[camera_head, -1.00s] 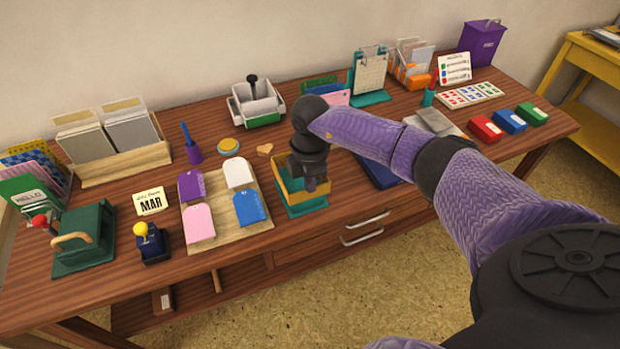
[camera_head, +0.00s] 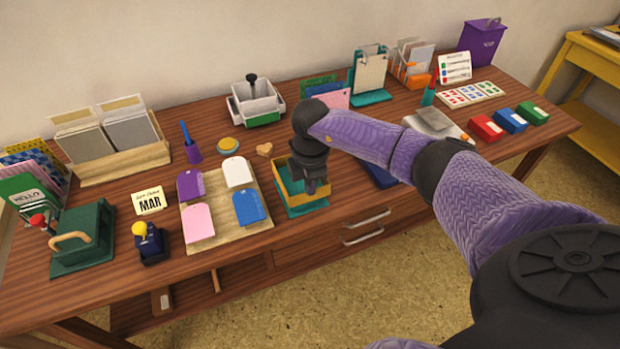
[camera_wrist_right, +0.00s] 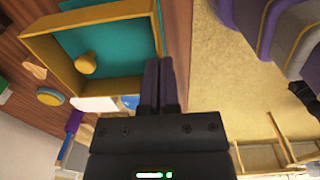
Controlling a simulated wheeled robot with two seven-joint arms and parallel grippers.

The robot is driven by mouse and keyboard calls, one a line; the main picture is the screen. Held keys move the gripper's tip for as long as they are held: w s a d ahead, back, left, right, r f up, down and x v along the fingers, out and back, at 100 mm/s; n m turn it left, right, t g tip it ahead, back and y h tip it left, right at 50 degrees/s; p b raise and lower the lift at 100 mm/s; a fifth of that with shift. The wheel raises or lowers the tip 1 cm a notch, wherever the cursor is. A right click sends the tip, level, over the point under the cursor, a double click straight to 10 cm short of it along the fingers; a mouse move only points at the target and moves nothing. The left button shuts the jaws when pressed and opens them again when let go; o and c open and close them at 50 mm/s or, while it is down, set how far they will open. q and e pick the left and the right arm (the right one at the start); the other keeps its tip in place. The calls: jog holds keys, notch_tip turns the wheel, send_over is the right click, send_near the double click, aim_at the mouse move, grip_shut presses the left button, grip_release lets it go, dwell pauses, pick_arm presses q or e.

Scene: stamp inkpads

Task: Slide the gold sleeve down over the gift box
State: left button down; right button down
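The gold sleeve (camera_head: 280,184) is a square open frame at the front middle of the table. It sits around or just above the teal gift box (camera_head: 302,209), whose lower part shows beneath it. In the right wrist view the gold sleeve (camera_wrist_right: 104,84) frames the teal top of the gift box (camera_wrist_right: 125,40), which carries a round gold knob (camera_wrist_right: 86,63). My right gripper (camera_head: 312,188) points down at the sleeve's right side, its fingers close together on that wall. How deep the box is inside the sleeve is partly hidden. My left gripper is out of view.
A wooden board (camera_head: 232,236) with several coloured tags lies just left of the box. A heart-shaped piece (camera_head: 265,149) and a round gold-rimmed tin (camera_head: 228,146) lie behind. A dark blue flat item (camera_head: 380,174) is to the right, partly behind my arm. The table's front edge is close.

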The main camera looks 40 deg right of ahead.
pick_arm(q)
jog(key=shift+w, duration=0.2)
pick_arm(e)
jog(key=shift+f, duration=0.1)
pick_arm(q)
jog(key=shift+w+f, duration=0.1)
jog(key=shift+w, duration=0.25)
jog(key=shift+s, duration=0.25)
pick_arm(e)
jog(key=shift+f, duration=0.2)
jog(key=shift+f, duration=0.1)
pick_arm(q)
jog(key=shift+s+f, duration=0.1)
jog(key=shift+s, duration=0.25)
pick_arm(e)
jog(key=shift+f, duration=0.15)
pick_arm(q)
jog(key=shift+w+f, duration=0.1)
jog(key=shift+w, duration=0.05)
pick_arm(e)
jog(key=shift+f, duration=0.15)
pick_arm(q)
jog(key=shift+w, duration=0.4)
